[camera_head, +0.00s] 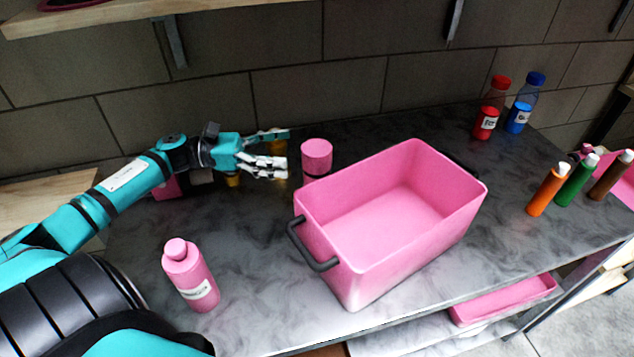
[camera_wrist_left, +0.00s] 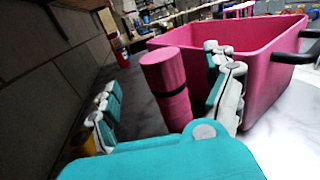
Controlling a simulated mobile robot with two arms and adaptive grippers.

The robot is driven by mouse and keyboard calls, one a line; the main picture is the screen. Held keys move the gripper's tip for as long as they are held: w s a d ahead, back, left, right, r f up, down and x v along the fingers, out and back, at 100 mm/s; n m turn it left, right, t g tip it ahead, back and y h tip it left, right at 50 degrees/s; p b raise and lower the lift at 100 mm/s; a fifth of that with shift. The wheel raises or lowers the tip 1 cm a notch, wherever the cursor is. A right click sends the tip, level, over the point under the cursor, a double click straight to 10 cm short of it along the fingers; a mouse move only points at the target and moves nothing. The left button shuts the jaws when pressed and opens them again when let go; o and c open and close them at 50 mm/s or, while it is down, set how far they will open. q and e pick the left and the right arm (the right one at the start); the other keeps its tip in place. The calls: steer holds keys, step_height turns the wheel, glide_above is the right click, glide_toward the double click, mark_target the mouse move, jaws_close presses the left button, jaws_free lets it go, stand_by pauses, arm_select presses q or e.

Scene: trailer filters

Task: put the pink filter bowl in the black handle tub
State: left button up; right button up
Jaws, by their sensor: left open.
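The pink filter bowl (camera_head: 317,157) is an upright pink cylinder with a black band, standing on the dark counter left of the tub. It also shows in the left wrist view (camera_wrist_left: 163,72). The black handle tub (camera_head: 345,268) is a pink open box with black handles, and its inside looks empty. My left gripper (camera_head: 283,154) is open, just left of the bowl and pointing at it. In the left wrist view the bowl appears ahead between the spread fingers, nearer the right one. I cannot tell whether they touch. My right gripper is not in view.
A pink bottle (camera_head: 190,275) stands at the front left. Red (camera_head: 489,110) and blue (camera_head: 522,105) bottles stand at the back right, with orange (camera_head: 547,190), green (camera_head: 577,182) and brown (camera_head: 611,177) ones nearer. Amber and pink items sit partly hidden by my left gripper. A wall runs behind.

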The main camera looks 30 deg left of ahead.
mark_target(315, 147)
arm_select(q)
steer(key=x, duration=0.2)
steer(key=p+x, duration=0.1)
steer(key=x, duration=0.3)
steer(key=shift+w+d+r+p, duration=0.25)
steer(key=shift+r+p, duration=0.1)
steer(key=shift+p, duration=0.05)
steer(key=shift+w+d+f, duration=0.15)
steer(key=shift+w+d, duration=0.1)
steer(key=shift+d, duration=0.1)
jaws_close()
